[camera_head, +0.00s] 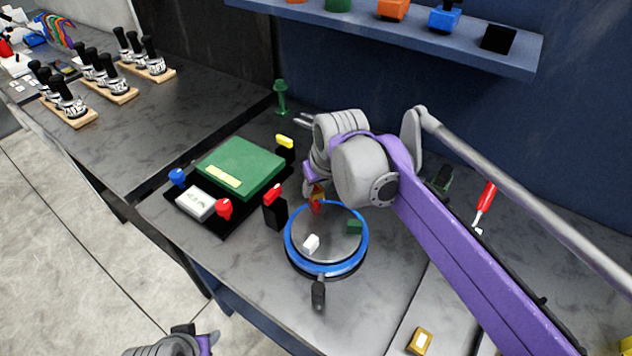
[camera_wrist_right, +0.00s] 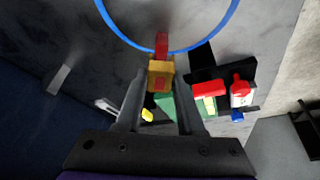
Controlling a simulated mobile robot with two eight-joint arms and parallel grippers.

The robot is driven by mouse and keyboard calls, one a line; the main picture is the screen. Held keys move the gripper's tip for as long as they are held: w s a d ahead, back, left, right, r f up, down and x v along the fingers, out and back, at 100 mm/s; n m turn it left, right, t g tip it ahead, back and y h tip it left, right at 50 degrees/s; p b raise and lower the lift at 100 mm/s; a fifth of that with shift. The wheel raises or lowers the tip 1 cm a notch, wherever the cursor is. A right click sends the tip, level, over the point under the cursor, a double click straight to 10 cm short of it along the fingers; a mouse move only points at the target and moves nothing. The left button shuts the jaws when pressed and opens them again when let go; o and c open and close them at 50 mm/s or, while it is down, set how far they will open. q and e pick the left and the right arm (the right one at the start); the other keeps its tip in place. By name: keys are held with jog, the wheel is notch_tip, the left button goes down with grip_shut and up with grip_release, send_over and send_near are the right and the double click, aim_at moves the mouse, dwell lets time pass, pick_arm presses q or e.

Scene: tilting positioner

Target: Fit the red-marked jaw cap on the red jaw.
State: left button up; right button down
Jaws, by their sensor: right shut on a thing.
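A round positioner with a blue rim (camera_head: 363,244) stands on the bench. It carries a white jaw (camera_head: 311,244), a green jaw (camera_head: 354,227) and a red jaw (camera_wrist_right: 161,42) near the rim. My right gripper (camera_wrist_right: 160,84) is shut on the yellow jaw cap (camera_wrist_right: 161,70), which has a red mark on it. The cap is right by the red jaw; I cannot tell whether they touch. In the head view my right gripper (camera_head: 315,188) hides much of them. My left gripper (camera_head: 200,338) is at the bottom edge, its fingers unclear.
A black handle (camera_head: 318,294) sticks out at the positioner's front. A black post with a red top (camera_head: 274,207) and a green block (camera_head: 240,165) on a dark tray stand to the left. Another gold piece (camera_head: 419,341) lies front right. A shelf (camera_head: 440,48) hangs behind.

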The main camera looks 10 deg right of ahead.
aim_at(318, 192)
pick_arm(q)
jog(key=shift+f, duration=0.15)
pick_arm(e)
jog(key=shift+f, duration=0.3)
jog(key=shift+f+b, duration=0.8)
jog(key=shift+f, duration=0.65)
pick_arm(q)
jog(key=shift+s+f, duration=0.15)
jog(key=shift+f, duration=0.65)
pick_arm(e)
grip_release()
pick_arm(q)
jog(key=shift+r, duration=0.1)
pick_arm(e)
jog(key=shift+r, duration=0.15)
